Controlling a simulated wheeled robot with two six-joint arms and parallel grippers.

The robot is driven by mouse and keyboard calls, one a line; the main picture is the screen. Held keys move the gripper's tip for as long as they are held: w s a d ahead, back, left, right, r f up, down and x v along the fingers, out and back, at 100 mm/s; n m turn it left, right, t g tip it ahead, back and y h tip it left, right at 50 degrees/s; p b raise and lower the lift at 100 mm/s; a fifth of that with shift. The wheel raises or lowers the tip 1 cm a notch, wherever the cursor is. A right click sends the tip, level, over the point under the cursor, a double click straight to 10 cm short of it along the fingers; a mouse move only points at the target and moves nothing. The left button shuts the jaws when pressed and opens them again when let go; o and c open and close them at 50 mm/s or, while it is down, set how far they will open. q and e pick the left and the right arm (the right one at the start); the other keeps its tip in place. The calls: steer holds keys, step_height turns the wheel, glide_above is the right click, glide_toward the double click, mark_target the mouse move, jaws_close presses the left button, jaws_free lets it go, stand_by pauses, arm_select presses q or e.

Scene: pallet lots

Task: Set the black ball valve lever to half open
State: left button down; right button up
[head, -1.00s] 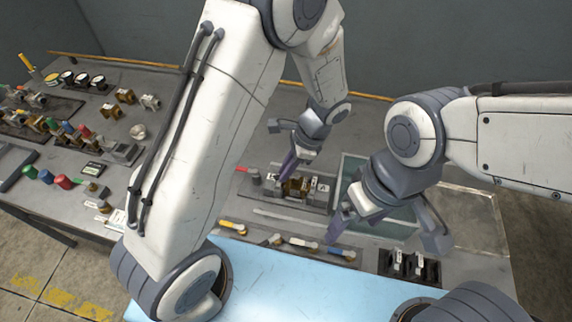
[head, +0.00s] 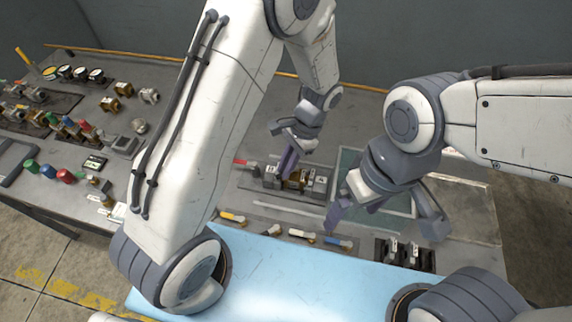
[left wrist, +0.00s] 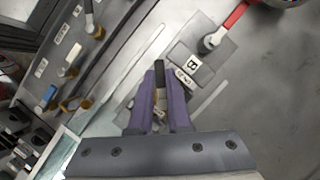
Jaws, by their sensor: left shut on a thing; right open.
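The black ball valve lever (left wrist: 159,68) shows in the left wrist view as a short dark bar between the purple fingers. My left gripper (left wrist: 160,88) is shut on it, above a brass valve body that is mostly hidden by the fingers. In the head view my left gripper (head: 289,160) reaches down to the brass valve (head: 297,180) on its dark grey base, and the lever cannot be made out there. My right gripper (head: 388,218) is open and empty, its fingers spread above the bench to the right.
A red-handled valve (left wrist: 226,28) stands close to the held one. A row with yellow, white and blue levers (head: 338,242) lies nearer, with black switches (head: 405,255) to its right. A glass-like tray (head: 350,165) lies behind my right gripper. Several fittings fill the left bench.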

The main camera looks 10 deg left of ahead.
arm_select(q)
steer(key=c, duration=0.8)
jaws_free()
steer(key=shift+c, duration=0.2)
steer(key=b+v, duration=0.1)
steer(key=v, duration=0.9)
steer(key=shift+r+b, duration=0.25)
steer(key=shift+b, duration=0.1)
arm_select(e)
steer(key=shift+f, duration=0.8)
arm_select(q)
steer(key=shift+w, duration=0.1)
